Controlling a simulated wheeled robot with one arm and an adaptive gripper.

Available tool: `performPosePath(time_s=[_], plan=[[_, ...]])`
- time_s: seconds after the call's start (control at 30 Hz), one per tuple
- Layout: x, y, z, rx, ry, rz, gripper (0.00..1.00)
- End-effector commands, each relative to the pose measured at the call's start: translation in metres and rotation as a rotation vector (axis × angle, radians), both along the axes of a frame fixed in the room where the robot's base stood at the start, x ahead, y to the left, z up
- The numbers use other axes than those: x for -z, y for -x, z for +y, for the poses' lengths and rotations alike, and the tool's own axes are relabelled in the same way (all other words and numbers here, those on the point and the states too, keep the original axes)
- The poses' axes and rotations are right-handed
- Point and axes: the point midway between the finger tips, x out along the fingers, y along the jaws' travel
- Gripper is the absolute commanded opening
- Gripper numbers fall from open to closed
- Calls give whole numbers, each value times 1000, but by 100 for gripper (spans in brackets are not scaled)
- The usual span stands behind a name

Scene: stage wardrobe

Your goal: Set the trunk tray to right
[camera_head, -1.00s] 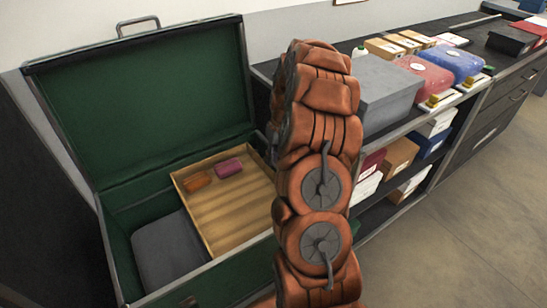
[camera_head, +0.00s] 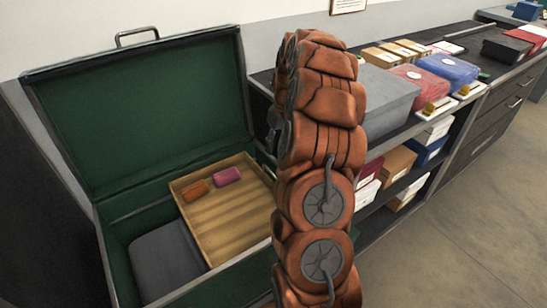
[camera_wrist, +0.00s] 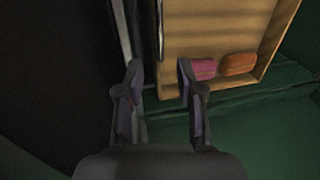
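The open trunk (camera_head: 150,110) has a dark green lining and its lid stands up at the back. A wooden trunk tray (camera_head: 228,222) sits in its right part, with an orange item (camera_head: 195,190) and a pink item (camera_head: 227,176) at its far end. The tray also shows in the wrist view (camera_wrist: 215,32), with the pink item (camera_wrist: 203,69) and orange item (camera_wrist: 238,63). My arm hides the gripper in the head view.
A grey box or cloth (camera_head: 167,262) lies in the trunk's left part. A dark shelf unit to the right bears a grey box (camera_head: 388,98), a red bundle (camera_head: 420,82), a blue bundle (camera_head: 448,70) and several cartons. Open floor (camera_head: 460,240) lies at the lower right.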

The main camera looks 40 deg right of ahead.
Motion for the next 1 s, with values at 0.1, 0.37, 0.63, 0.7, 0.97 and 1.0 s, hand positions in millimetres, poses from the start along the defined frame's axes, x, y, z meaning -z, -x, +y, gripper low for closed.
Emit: performPosePath(time_s=[0.1, 0.37, 0.63, 0.7, 0.97, 1.0], plan=[[-17, 0, -4, 1, 2, -3, 37], [-33, 1, -7, -1, 1, -1, 37], [-34, 1, -7, -1, 1, -1, 35], [-34, 1, -5, -2, 0, 0, 28], [-52, 4, 45, -47, -8, 13, 1], [-55, 7, 59, -60, -10, 19, 0]])
